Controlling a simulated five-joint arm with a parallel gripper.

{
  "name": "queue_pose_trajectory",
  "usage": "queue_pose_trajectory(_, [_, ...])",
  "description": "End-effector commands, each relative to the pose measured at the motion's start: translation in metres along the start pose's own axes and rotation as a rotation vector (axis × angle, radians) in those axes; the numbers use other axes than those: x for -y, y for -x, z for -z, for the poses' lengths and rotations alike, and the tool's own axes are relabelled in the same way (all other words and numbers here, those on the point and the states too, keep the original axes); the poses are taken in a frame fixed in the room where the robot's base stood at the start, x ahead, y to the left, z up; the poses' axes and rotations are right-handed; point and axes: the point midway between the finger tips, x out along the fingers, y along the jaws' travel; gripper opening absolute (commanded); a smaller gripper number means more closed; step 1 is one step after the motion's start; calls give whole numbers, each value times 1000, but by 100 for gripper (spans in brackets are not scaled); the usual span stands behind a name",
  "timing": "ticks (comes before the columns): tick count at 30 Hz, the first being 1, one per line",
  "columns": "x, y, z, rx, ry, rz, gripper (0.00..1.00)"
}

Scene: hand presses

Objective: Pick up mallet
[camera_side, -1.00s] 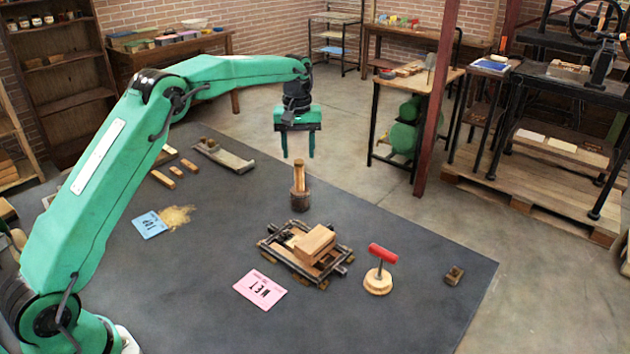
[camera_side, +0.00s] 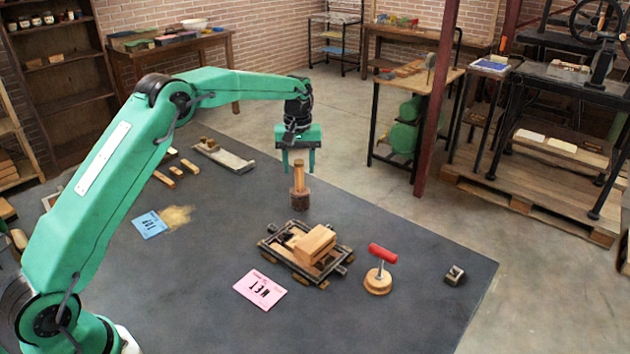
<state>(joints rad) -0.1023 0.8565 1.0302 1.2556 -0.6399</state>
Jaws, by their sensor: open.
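The mallet stands upright on the dark table, with its dark brown round head (camera_side: 299,200) down and its pale wooden handle (camera_side: 298,180) pointing up. My gripper (camera_side: 298,168) points down with its two green fingers apart. The fingers appear on either side of the top of the handle. From this one view I cannot tell whether the handle is truly between them in depth. Nothing is held.
A small frame with wooden blocks (camera_side: 312,245) sits just in front of the mallet. A red-handled tool on a round wooden base (camera_side: 379,280) stands to its right. A pink card (camera_side: 260,290) and a blue card (camera_side: 149,224) lie on the table (camera_side: 190,300).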

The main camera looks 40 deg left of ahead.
Motion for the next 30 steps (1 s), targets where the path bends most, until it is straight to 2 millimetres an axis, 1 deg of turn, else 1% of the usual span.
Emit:
queue_pose_trajectory(1, [0,-7,0,1,0,1,48])
queue_pose_trajectory(4, [0,-19,0,1,0,1,48])
queue_pose_trajectory(9, [0,-30,0,0,0,0,48])
queue_pose_trajectory(24, [0,-30,0,-1,0,-1,48])
queue_pose_trajectory(25, [0,-30,0,-1,0,0,46])
queue_pose_trajectory(27, [0,-30,0,-1,0,-1,32])
queue_pose_trajectory(29, [0,-30,0,-1,0,-1,20])
queue_pose_trajectory(30, [0,-30,0,-1,0,0,12])
